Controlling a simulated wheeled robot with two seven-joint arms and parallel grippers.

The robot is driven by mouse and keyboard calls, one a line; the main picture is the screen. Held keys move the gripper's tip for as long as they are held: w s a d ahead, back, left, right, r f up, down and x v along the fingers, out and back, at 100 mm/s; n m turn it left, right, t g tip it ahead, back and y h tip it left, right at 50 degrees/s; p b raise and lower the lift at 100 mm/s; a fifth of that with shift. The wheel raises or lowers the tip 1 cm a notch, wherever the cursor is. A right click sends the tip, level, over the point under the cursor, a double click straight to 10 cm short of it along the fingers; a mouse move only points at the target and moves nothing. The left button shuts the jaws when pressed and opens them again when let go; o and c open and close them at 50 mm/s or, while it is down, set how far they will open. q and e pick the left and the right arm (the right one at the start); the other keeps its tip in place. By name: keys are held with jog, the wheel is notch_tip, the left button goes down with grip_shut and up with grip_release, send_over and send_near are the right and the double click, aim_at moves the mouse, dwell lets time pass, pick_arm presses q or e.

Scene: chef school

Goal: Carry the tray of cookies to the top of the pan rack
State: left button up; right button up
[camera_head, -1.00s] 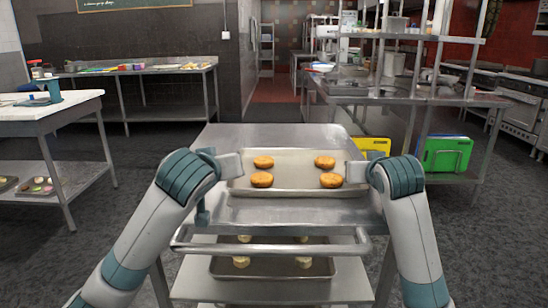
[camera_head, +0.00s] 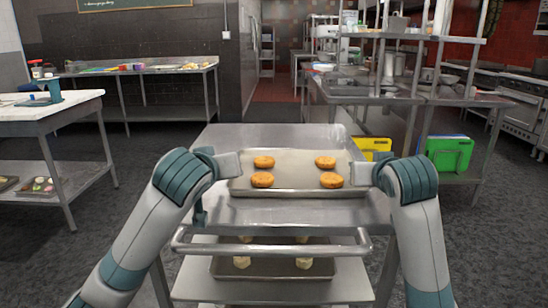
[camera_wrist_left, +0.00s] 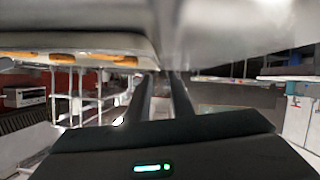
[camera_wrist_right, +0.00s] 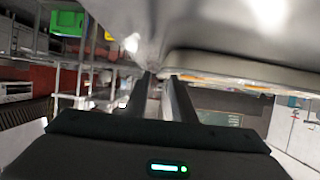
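The grey metal tray (camera_head: 290,190) with orange-brown cookies (camera_head: 262,180) is level over the top surface of a metal cart (camera_head: 270,213). My left gripper (camera_head: 232,165) is at the tray's left end, and my right gripper (camera_head: 362,173) is at its right end. Both look very near or touching the tray. In the left wrist view the dark fingers (camera_wrist_left: 162,74) point at the tray's end, with cookies at upper left. In the right wrist view the fingers (camera_wrist_right: 160,76) also meet the tray's end (camera_wrist_right: 200,64). Whether the fingers clasp the rim is unclear.
A handle bar (camera_head: 270,246) runs across the cart's front, with another tray (camera_head: 272,272) of pale pieces on the shelf below. Steel tables and shelving (camera_head: 410,95) stand at the right, with green (camera_head: 450,154) and yellow boards. A white-topped table (camera_head: 50,108) stands left. An aisle opens behind.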

jog(key=v, duration=0.8)
jog(key=shift+f, duration=0.1)
